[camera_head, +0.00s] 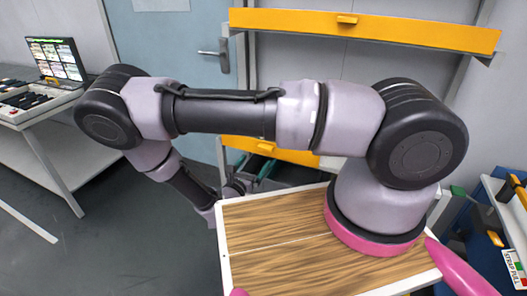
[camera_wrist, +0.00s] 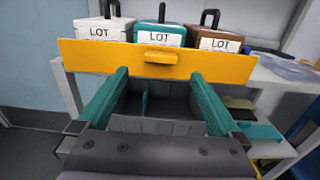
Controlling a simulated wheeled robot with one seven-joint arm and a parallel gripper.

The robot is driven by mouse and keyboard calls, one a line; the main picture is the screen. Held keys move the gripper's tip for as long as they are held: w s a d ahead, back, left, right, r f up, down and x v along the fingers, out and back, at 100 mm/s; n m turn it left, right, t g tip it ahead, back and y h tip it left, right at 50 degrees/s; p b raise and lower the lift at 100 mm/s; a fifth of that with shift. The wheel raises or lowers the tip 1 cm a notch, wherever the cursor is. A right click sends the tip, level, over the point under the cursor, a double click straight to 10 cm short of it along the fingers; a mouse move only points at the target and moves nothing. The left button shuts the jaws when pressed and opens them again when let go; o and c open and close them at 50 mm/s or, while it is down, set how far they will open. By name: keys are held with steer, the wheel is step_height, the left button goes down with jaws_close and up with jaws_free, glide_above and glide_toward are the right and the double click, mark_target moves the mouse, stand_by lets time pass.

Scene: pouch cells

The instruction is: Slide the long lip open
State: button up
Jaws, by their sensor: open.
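A long yellow lip (camera_wrist: 95,56) with a small yellow pull tab (camera_wrist: 160,58) in its middle runs across the wrist view. My gripper (camera_wrist: 160,76) is open, with its two teal fingers apart and pointing at the lip, one on each side of the tab. Nothing is held between them. I cannot tell whether the fingertips touch the lip. In the head view, one long yellow lip (camera_head: 290,19) with a tab is high up, and another (camera_head: 298,156) is lower, partly behind my arm. My gripper there is mostly hidden.
Boxes labelled LOT, one white (camera_wrist: 101,30), one teal (camera_wrist: 160,34) and one brown (camera_wrist: 215,40), stand behind the lip. A wooden-topped surface (camera_head: 275,220) is under my arm. A side table (camera_head: 45,105) with a laptop (camera_head: 57,60) stands at left.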

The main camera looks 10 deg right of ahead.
mark_target(266, 151)
steer(key=x, duration=0.9)
